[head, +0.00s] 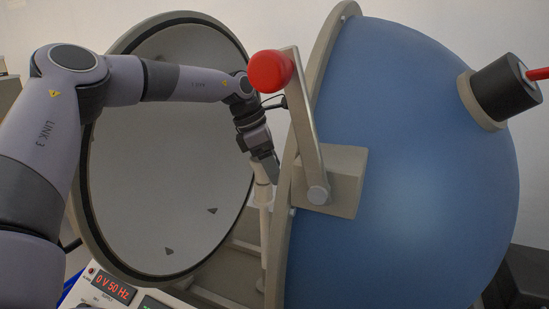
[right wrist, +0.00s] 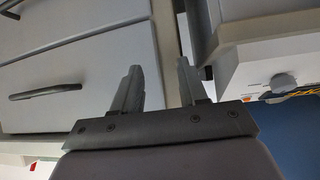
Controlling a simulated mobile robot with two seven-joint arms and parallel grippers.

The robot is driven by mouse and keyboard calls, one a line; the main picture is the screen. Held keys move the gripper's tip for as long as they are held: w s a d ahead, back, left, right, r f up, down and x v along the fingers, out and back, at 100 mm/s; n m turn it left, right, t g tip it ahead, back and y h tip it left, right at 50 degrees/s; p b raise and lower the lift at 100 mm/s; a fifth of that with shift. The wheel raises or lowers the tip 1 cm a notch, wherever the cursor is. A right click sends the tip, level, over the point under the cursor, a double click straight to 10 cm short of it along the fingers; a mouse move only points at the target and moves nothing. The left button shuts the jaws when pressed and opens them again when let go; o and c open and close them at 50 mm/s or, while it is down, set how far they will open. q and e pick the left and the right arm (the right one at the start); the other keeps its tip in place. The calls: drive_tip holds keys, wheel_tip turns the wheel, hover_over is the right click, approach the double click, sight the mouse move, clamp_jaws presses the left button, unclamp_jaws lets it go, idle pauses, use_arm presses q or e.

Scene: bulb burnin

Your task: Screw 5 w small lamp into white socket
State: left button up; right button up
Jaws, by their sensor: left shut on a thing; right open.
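My left gripper (head: 268,168) reaches into the gap between the two halves of a large opened sphere. It points down and is shut on a small pale thing, likely the small lamp (head: 261,173), mostly hidden by the fingers. Directly below is a white socket (head: 264,194) on top of an upright pale post (head: 264,235). The lamp looks in line with the socket; I cannot tell whether it is seated in it. My right gripper (right wrist: 161,88) is open and empty in the right wrist view; it does not show in the head view.
The blue sphere half (head: 420,160) with a red-knobbed lever (head: 270,71) stands close right of my left gripper. The pale open half (head: 165,160) is behind my arm. A panel reading "0 V 50 Hz" (head: 111,287) is below. Grey drawers (right wrist: 80,65) are near my right gripper.

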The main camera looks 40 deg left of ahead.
use_arm(q)
drive_tip(key=shift+s+a+f+m+g, duration=0.2)
drive_tip(key=shift+s+m+g, duration=0.2)
drive_tip(key=shift+m, duration=0.6)
drive_tip(key=m, duration=0.1)
drive_tip(key=s+m+g+h, duration=0.1)
drive_tip(key=m, duration=0.1)
drive_tip(key=shift+d+r+p, duration=0.2)
drive_tip(key=shift+d+p, duration=0.15)
drive_tip(key=shift+o, duration=0.6)
drive_tip(key=shift+s+d+m+g, duration=0.1)
drive_tip(key=shift+d+m+g, duration=0.3)
drive_tip(key=shift+m, duration=0.6)
drive_tip(key=o, duration=1.1)
drive_tip(key=shift+w+f, duration=0.1)
drive_tip(key=shift+w, duration=0.1)
drive_tip(key=shift+a, duration=0.1)
